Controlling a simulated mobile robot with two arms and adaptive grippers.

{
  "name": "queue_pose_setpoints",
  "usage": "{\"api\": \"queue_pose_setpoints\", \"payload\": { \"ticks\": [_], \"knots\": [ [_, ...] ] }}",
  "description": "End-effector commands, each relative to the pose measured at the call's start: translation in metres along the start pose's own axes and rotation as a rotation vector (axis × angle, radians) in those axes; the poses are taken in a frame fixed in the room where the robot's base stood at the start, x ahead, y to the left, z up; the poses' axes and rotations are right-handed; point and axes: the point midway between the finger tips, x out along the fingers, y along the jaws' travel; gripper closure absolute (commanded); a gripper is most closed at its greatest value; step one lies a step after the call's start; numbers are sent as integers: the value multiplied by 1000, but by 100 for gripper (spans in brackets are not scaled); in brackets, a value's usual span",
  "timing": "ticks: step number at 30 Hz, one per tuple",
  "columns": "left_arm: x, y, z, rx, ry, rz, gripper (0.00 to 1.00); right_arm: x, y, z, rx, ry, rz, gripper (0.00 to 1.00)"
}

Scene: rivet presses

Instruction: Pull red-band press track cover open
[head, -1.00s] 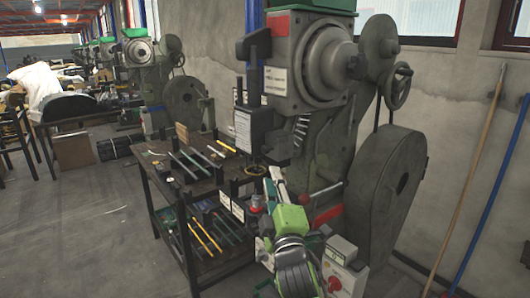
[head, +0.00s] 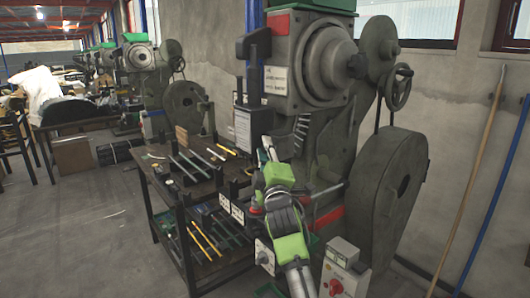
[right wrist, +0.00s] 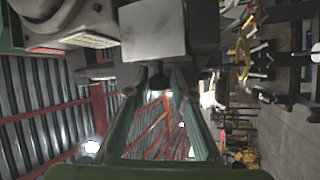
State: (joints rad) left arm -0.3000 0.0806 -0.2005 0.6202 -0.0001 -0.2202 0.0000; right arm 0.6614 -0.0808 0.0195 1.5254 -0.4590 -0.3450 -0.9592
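The press with the red band (head: 280,23) stands in the middle of the head view. A dark block with a white label (head: 242,128) hangs at its front; I cannot tell for sure whether this is the track cover. My right gripper (head: 266,148) is raised close in front of the press, just right of that block. In the right wrist view its two fingers (right wrist: 158,82) are apart, with a small dark part between or beyond the tips. A pale grey block (right wrist: 152,30) sits just above them. Contact cannot be told. My left gripper is not in view.
A dark work table (head: 160,172) with several rods stands left of the press. A switch box with a red knob (head: 340,278) is low at the front. A large flywheel housing (head: 385,195) is at the right. The floor at left (head: 90,235) is clear.

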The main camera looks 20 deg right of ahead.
Motion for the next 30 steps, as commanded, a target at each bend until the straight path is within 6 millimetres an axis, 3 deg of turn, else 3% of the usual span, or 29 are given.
{"api": "queue_pose_setpoints", "payload": {
  "ticks": [5,8,20,30],
  "knots": [
    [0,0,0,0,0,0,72,0,0,0,0,0,0,77],
    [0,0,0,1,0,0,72,0,0,0,0,0,0,100],
    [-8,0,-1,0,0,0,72,-2,2,1,4,21,-8,100],
    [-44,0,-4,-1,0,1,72,-14,10,5,40,153,-53,100]
  ]
}}
